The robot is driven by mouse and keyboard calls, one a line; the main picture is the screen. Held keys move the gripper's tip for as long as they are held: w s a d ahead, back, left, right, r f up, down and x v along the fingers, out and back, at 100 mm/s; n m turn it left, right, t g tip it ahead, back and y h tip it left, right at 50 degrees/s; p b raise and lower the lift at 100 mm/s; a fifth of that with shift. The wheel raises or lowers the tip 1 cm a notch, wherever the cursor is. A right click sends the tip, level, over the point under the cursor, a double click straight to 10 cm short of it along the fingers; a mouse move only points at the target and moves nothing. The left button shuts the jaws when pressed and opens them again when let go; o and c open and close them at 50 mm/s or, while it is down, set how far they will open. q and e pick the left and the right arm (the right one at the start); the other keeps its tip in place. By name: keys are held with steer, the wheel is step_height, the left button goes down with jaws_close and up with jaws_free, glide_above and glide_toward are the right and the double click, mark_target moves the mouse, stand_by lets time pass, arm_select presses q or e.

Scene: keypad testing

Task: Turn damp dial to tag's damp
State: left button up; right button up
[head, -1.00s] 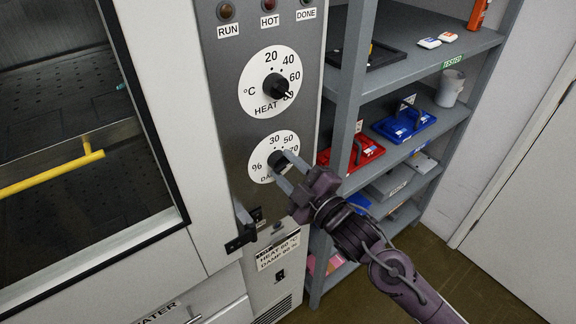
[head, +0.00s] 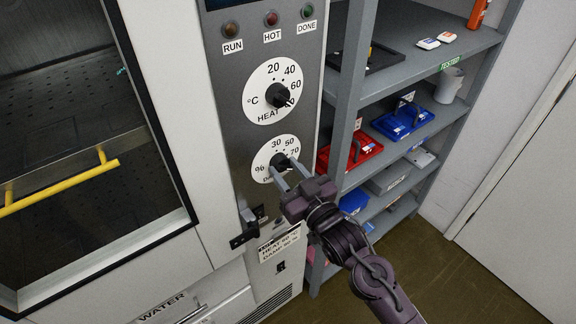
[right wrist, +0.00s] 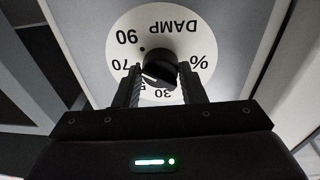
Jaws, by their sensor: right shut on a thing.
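The damp dial (head: 262,156) is a white disc with a black knob (head: 280,161), below the heat dial on the grey panel. My right gripper (head: 284,170) is at the knob. In the right wrist view the black knob (right wrist: 158,70) sits between the two fingers of my right gripper (right wrist: 158,76), which are shut on it. The disc (right wrist: 186,45) appears upside down there, with 90, 70 and 30 readable; a finger and the knob hide part of the scale. The tag (head: 279,246) below reads HEAT and DAMP; its damp number is too small to read surely. My left gripper is not seen.
The heat dial (head: 262,78) is just above. A dark latch (head: 245,232) sticks out at lower left of the damp dial. The grey shelf (head: 345,120) with red (head: 362,150) and blue (head: 405,118) cases stands close on the right.

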steer(key=shift+f+m+p, duration=0.1)
steer(key=shift+m+p, duration=0.45)
steer(key=shift+m, duration=0.75)
steer(key=shift+h, duration=0.4)
steer(key=o, duration=1)
steer(key=b+v, duration=0.2)
steer(key=v, duration=0.6)
steer(key=shift+w, duration=0.1)
